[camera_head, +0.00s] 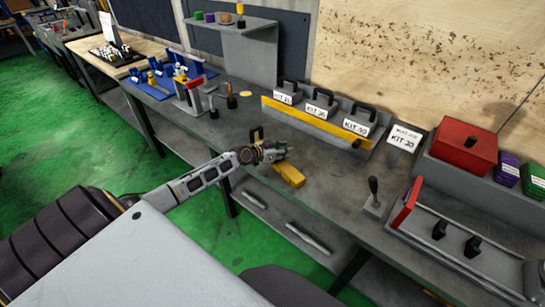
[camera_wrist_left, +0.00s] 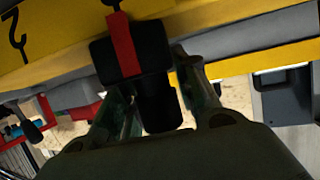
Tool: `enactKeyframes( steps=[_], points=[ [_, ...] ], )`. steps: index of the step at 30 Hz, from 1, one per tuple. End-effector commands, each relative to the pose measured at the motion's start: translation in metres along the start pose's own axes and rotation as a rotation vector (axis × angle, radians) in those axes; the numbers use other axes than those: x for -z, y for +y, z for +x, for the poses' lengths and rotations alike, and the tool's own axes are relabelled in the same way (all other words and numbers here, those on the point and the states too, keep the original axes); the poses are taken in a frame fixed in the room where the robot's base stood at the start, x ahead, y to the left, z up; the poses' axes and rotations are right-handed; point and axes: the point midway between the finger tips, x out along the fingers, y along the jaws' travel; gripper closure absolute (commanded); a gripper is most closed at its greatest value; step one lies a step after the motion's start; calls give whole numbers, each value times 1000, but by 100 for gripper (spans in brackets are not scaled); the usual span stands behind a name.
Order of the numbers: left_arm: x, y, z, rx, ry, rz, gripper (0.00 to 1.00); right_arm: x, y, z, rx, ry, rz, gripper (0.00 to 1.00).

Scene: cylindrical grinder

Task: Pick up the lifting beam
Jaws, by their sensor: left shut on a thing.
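My left gripper (camera_head: 268,152) reaches over the grey workbench from the left in the head view. It is shut on the lifting beam, whose yellow part (camera_head: 290,175) shows just beyond and below the fingers. A black loop stands up beside the gripper. In the left wrist view the beam's yellow body (camera_wrist_left: 60,38) crosses the top, close to the camera. A black block with a red strip (camera_wrist_left: 124,45) sits at the fingers (camera_wrist_left: 160,95). The fingers and wrist hide much of the beam, and I cannot tell whether it touches the bench. My right gripper is not in view.
The workbench (camera_head: 335,185) has a yellow-fronted rack (camera_head: 315,121) of labelled kit boxes behind the gripper. A red box (camera_head: 463,146) and a grey fixture (camera_head: 455,245) stand at right. Blue fixtures (camera_head: 150,85) stand at far left.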

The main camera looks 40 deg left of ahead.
Motion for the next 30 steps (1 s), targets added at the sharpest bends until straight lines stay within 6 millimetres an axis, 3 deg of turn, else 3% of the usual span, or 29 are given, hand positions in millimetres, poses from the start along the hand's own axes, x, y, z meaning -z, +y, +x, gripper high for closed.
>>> enactKeyframes(
  steps=[14,22,30],
  points=[
    [8,-1,-2,2,5,2,100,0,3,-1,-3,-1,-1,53],
    [29,0,-11,1,5,4,100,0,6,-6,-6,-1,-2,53],
    [63,0,-25,0,7,5,100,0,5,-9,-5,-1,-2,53]
  ],
)
